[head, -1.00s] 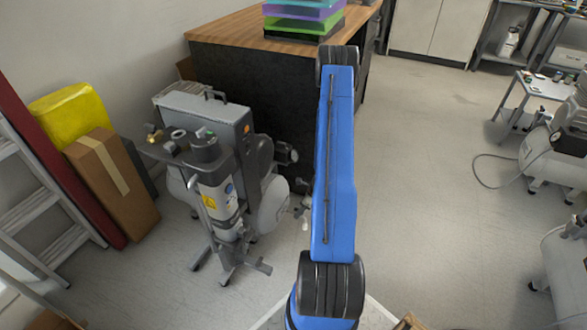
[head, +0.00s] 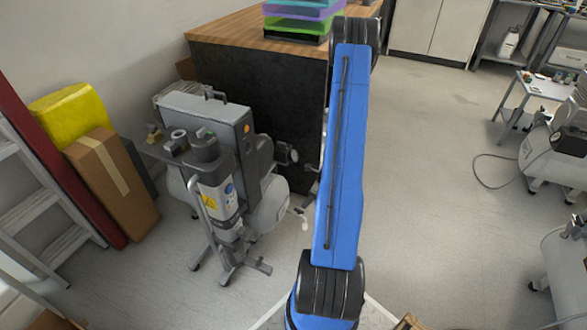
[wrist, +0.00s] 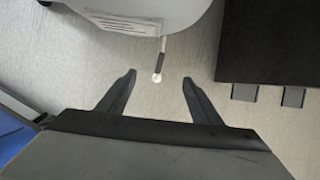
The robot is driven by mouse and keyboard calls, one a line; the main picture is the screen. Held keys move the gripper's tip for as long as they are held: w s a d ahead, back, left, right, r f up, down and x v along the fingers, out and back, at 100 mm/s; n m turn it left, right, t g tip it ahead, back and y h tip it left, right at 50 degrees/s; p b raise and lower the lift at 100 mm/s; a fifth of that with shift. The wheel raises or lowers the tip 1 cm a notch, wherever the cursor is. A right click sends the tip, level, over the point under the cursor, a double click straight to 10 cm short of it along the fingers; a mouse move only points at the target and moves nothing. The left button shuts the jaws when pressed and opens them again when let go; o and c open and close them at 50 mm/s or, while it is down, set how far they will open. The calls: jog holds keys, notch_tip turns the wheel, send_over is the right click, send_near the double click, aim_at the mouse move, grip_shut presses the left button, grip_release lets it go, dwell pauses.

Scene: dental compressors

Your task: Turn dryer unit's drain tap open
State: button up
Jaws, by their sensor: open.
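The dryer unit (head: 225,110) is a grey cabinet with a pale tank and an upright cylinder, standing on the floor left of my arm in the head view. In the wrist view its pale rounded body (wrist: 150,12) is at the top. A small part that looks like the drain tap (wrist: 161,58), a thin dark stem with a white end, points toward my gripper. It seems to show beside the tank in the head view (head: 304,218). My gripper (wrist: 159,79) is open and empty. The white end appears between its fingertips; contact cannot be told. My arm hides the gripper in the head view.
A dark bench (head: 255,75) with a wooden top stands behind the unit; its dark side also shows at right in the wrist view (wrist: 270,40). A cardboard box (head: 112,185) and a ladder (head: 35,215) are at left.

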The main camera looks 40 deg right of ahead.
jog(key=v, duration=0.7)
jog(key=w+a+r+n, duration=0.2)
jog(key=a+r+n, duration=0.1)
jog(key=r, duration=0.5)
jog(key=w+a+r+n, duration=0.2)
jog(key=a+r+n, duration=0.2)
jog(key=a+r, duration=0.2)
jog(key=shift+w+r+y, duration=0.2)
jog(key=shift+r+y, duration=0.1)
jog(key=shift+r, duration=0.55)
jog(key=shift+a, duration=0.1)
jog(key=c, duration=0.5)
jog(key=d+f+m, duration=0.1)
jog(key=f, duration=0.1)
jog(key=d+f+m, duration=0.1)
jog(key=d+f, duration=0.1)
jog(key=s+d+f+m, duration=0.1)
jog(key=f, duration=0.2)
jog(key=shift+d+m+t, duration=0.15)
jog(key=shift+m+t, duration=0.15)
jog(key=shift+c, duration=1.3)
jog(key=m+h, duration=0.1)
jog(key=m, duration=0.4)
send_near(299, 210)
jog(key=x, duration=0.7)
jog(key=shift+w+f, duration=0.15)
jog(key=shift+f, duration=0.15)
